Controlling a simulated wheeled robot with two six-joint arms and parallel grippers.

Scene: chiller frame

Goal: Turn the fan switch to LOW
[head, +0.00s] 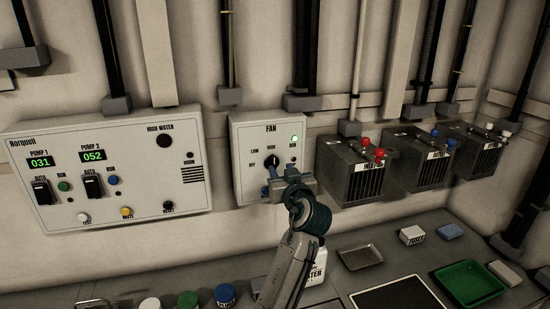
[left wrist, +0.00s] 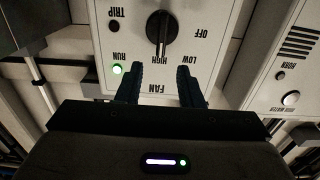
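The fan box (head: 250,133) is a pale panel on the wall, marked FAN, with labels OFF, LOW and HIGH around a black fan switch (head: 271,161). In the left wrist view the panel is upside down, and the white mark of the switch (left wrist: 160,34) points toward HIGH. The green RUN lamp (head: 294,139) is lit; the TRIP lamp (left wrist: 113,26) is dark. My left gripper (head: 281,174) is in front of the lower part of the box. In the left wrist view its fingers (left wrist: 158,77) are apart with nothing between them. My right gripper is not in view.
A pump panel (head: 110,205) with switches and buttons is left of the fan box. Grey vented boxes (head: 352,170) with red and other coloured knobs are to its right. Below, the counter holds a green tray (head: 470,284), a metal tray (head: 360,257) and coloured-lidded jars (head: 188,300).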

